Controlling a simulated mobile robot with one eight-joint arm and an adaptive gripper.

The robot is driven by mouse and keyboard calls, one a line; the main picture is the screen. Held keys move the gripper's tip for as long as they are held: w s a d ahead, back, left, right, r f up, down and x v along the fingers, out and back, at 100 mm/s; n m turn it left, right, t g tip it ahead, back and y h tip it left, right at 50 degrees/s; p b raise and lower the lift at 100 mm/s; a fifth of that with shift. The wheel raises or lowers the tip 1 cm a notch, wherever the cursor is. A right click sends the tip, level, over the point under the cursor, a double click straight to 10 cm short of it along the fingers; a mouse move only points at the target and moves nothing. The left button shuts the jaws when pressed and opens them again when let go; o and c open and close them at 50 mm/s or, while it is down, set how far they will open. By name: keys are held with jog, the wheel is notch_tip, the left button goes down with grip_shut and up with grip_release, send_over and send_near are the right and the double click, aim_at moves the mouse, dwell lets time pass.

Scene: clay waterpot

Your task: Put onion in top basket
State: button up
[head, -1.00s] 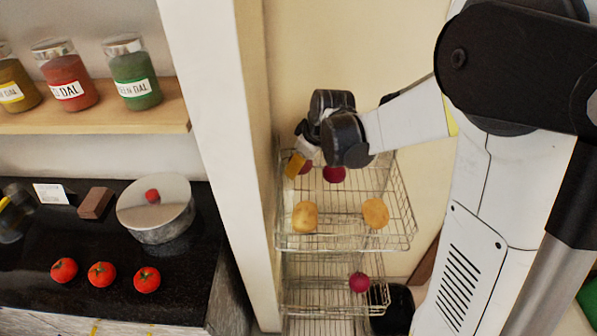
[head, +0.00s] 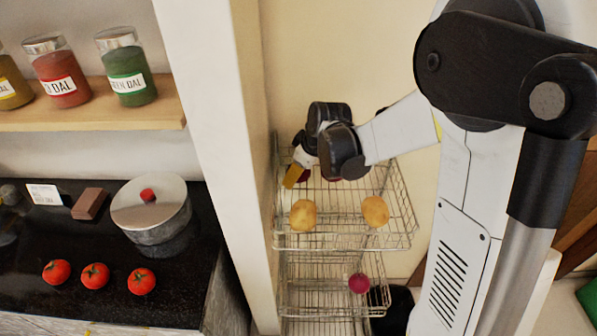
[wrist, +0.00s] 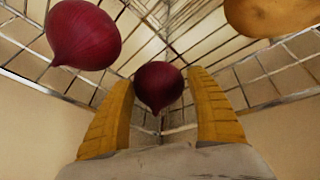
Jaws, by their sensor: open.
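The top wire basket (head: 345,240) holds two tan potatoes (head: 303,214) near its front. My gripper (head: 294,175) is over the back left of this basket, its yellow fingers open and pointing down. In the wrist view, a dark red onion (wrist: 158,86) appears between my open fingertips; I cannot tell whether they touch it. A second onion (wrist: 84,36) is to the left of the fingers, and part of a potato (wrist: 275,14) shows at upper right. In the head view my wrist mostly hides these onions. Another onion (head: 359,283) lies in the lower basket (head: 310,298).
A white upright panel (head: 215,130) stands close to the left of the baskets. Left of it, a black counter (head: 60,300) holds several tomatoes (head: 95,276), a lidded steel pot (head: 152,212) and a brown block (head: 90,204). Jars (head: 127,75) stand on a shelf above.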

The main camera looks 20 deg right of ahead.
jog(key=p+v, duration=0.5)
jog(key=v, duration=0.7)
jog(key=s+r+m+t, duration=0.1)
jog(key=s+r+m, duration=0.2)
jog(key=s, duration=0.6)
jog(key=s+a+r+m+t+h, duration=0.1)
jog(key=s+r+m, duration=0.2)
jog(key=s, duration=0.6)
jog(key=shift+a+r+m+h, duration=0.2)
jog(key=shift+m+h, duration=0.1)
jog(key=shift+m, duration=0.6)
